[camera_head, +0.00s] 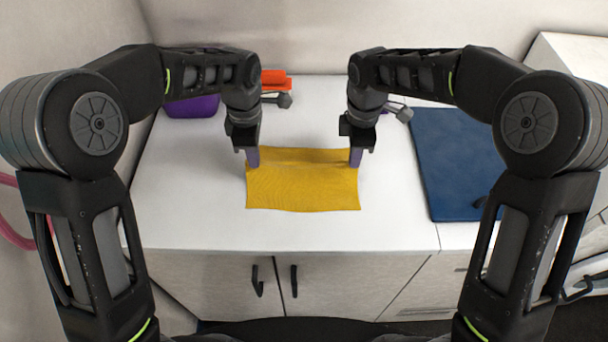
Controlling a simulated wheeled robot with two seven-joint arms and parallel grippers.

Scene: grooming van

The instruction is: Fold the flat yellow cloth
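The yellow cloth (303,190) lies on the white counter in front of me. A crease runs across it near its far side, with a narrow strip beyond the crease. My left gripper (252,158) points down at the cloth's far left corner. My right gripper (356,158) points down at the far right corner.
The white counter (190,205) is clear around the cloth. A blue mat (455,165) lies to the right. A purple container (192,106) and an orange item (276,78) stand at the back left, partly behind my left arm. Cabinet doors with dark handles are below the front edge.

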